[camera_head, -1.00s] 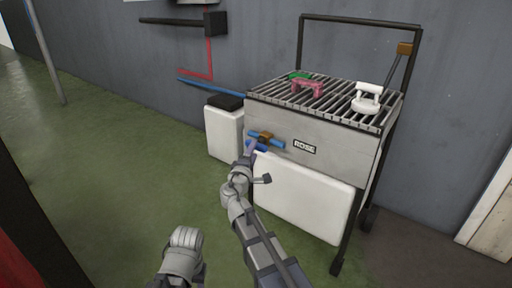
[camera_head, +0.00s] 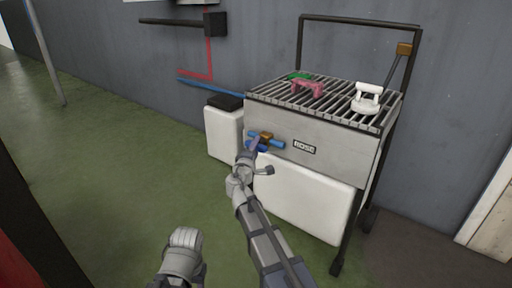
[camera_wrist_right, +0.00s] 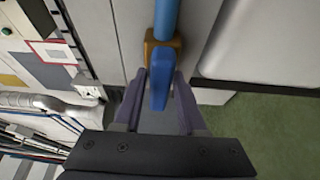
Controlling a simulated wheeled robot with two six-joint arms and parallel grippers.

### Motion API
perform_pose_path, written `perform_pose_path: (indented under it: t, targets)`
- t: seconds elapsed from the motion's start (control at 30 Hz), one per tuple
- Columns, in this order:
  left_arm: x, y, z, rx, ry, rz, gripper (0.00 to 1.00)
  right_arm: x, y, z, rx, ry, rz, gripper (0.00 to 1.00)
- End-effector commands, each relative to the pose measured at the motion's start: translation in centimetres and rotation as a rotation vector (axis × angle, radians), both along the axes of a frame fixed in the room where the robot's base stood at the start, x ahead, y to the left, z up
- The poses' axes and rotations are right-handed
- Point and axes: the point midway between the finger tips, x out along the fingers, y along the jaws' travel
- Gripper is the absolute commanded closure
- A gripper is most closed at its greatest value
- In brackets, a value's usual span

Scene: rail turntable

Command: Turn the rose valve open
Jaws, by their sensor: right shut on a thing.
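The rose valve sits on the front left of a grey panel that carries a ROSE label (camera_head: 304,147). It has a brass-coloured body (camera_head: 265,136) on a blue pipe (camera_head: 276,142). Its blue handle (camera_wrist_right: 159,90) points toward my right wrist camera, and the brass body (camera_wrist_right: 161,50) shows behind it. My right gripper (camera_head: 253,147) is at the valve. In the right wrist view its two dark fingers lie on either side of the handle, and it is shut on it. In the head view the fingers partly hide the handle.
The grated top (camera_head: 344,117) of the stand bears a pink handle-shaped piece (camera_head: 307,88), a green piece (camera_head: 299,75) and a white piece (camera_head: 367,98). White tanks (camera_head: 310,205) stand below and at the left. The green floor in front is open.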

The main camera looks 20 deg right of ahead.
Motion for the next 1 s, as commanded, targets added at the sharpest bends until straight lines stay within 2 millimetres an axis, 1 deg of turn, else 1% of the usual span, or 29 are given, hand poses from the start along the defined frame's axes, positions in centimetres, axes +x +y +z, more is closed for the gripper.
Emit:
perform_pose_path:
  t: [0.03,0.07,0.1,0.33,0.53,0.77,1.0]
  targets:
    - [0.0,0.0,0.0,0.0,0.0,0.0,0.5,0.0,0.0,0.0,0.001,0.0,0.0,0.95]
    - [0.0,0.0,0.0,0.0,0.0,0.0,0.5,0.0,0.0,0.0,0.001,0.0,0.0,0.99]
    - [0.0,0.0,0.0,0.0,0.0,0.0,0.5,0.0,0.0,0.0,0.001,0.0,0.0,1.0]
    - [0.0,0.0,0.0,0.0,0.0,0.0,0.5,0.0,0.0,0.0,-0.001,0.003,0.0,1.0]
    - [0.0,0.0,0.6,0.0,0.0,0.0,0.5,0.0,0.0,0.2,-0.031,0.042,0.0,1.0]
    - [0.0,0.0,2.2,0.0,0.001,0.0,0.5,0.0,0.0,0.4,-0.128,0.167,-0.001,1.0]
    - [-0.1,0.0,4.0,0.001,0.003,0.0,0.5,0.0,0.1,0.3,-0.266,0.345,0.0,1.0]
